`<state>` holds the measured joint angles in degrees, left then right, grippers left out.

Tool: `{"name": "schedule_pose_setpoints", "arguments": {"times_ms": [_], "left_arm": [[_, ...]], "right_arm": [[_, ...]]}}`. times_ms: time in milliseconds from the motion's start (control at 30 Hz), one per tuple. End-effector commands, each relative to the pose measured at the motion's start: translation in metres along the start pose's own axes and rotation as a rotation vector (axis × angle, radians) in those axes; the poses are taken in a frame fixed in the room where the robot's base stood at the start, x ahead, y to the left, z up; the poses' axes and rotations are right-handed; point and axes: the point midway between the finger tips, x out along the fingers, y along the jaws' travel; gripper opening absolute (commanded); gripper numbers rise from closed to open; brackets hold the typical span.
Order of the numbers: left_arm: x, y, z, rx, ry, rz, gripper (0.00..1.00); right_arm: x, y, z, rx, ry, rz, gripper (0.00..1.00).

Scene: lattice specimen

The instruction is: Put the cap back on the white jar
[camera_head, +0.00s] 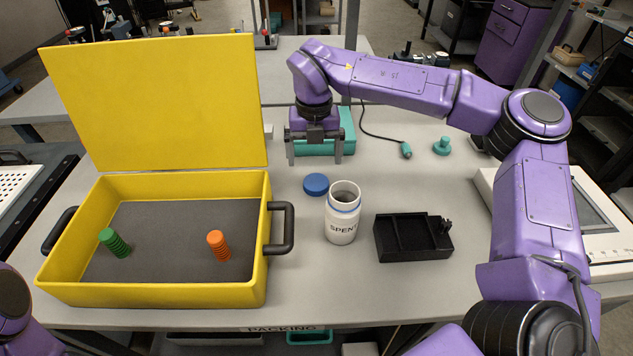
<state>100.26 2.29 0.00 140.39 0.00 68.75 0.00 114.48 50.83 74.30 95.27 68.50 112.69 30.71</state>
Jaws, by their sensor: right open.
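The white jar (342,215) stands upright and uncapped on the table, with a blue ring at its neck and "SPENT" lettering on its side. A blue cap (316,184) lies flat on the table just behind and left of the jar, apart from it. My right gripper (315,160) points down behind the cap, with its two fingers spread and nothing visible between them. My left gripper is out of view; only a bit of purple arm shows at the lower left.
A yellow open case (268,240) with a green and an orange ribbed piece (218,245) stands left. A black divided tray (413,257) is right of the jar. A teal box (345,128) sits behind my right gripper. A cable with a teal end (406,151) lies behind.

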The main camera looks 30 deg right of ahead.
Motion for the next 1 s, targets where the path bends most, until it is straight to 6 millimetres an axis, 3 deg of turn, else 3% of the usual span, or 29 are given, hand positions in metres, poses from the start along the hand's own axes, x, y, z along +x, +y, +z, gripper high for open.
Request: {"name": "schedule_pose_setpoints", "arguments": {"times_ms": [200, 567, 833, 1000], "left_arm": [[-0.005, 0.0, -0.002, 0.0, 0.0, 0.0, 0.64], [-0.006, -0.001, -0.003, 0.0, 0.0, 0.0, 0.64], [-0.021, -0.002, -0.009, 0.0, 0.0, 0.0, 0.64], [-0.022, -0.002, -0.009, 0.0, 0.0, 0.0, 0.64]], "right_arm": [[0.031, -0.001, 0.0, 0.002, 0.003, 0.0, 0.96], [0.036, -0.002, 0.001, 0.003, 0.001, 0.0, 0.96], [0.075, -0.005, 0.009, 0.003, 0.004, -0.001, 0.96], [0.087, -0.004, 0.009, 0.003, 0.001, 0.002, 0.96]]}}
